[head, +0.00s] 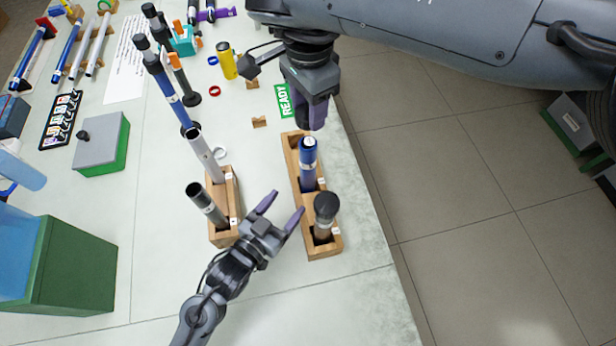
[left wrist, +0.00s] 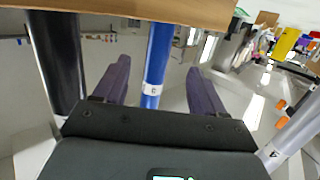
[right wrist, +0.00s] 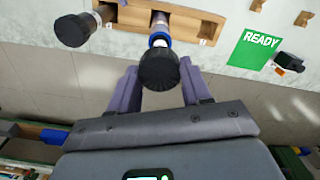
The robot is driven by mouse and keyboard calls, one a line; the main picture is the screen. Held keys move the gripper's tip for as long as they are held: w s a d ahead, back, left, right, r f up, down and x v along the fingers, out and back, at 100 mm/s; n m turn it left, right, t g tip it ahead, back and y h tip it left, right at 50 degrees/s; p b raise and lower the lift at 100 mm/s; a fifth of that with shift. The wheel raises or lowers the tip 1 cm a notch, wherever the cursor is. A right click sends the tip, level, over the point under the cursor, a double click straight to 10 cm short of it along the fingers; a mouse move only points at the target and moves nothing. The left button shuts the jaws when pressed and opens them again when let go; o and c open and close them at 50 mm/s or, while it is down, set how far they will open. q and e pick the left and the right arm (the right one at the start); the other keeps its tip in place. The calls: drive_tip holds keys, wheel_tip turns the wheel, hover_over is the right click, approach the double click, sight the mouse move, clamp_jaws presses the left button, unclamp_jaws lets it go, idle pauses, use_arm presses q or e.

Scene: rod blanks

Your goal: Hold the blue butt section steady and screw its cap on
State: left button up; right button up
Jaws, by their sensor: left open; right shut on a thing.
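The blue butt section (head: 308,172) stands upright in a slot of the right wooden rack (head: 323,248). Its upper end shows uncovered in the head view. My left gripper (head: 284,207) is open, and in the left wrist view the blue tube (left wrist: 156,65) with a white number label shows between its spread fingers, apart from both. My right gripper (head: 318,118) is above the rack, beyond the blue section. In the right wrist view it is shut on a black cap (right wrist: 159,70), which overlaps the blue section behind it. Any gap between cap and tube cannot be judged.
A dark-capped section (head: 326,207) stands in the same rack, close to my left gripper. A second wooden rack (head: 226,237) to the left holds a white tube (head: 205,155) and a dark-topped tube (head: 206,203). A green READY sign (head: 283,100) lies near the table's right edge.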

sight(304, 182)
use_arm(q)
drive_tip(key=x, duration=1.1)
clamp_jaws()
idle(0.3)
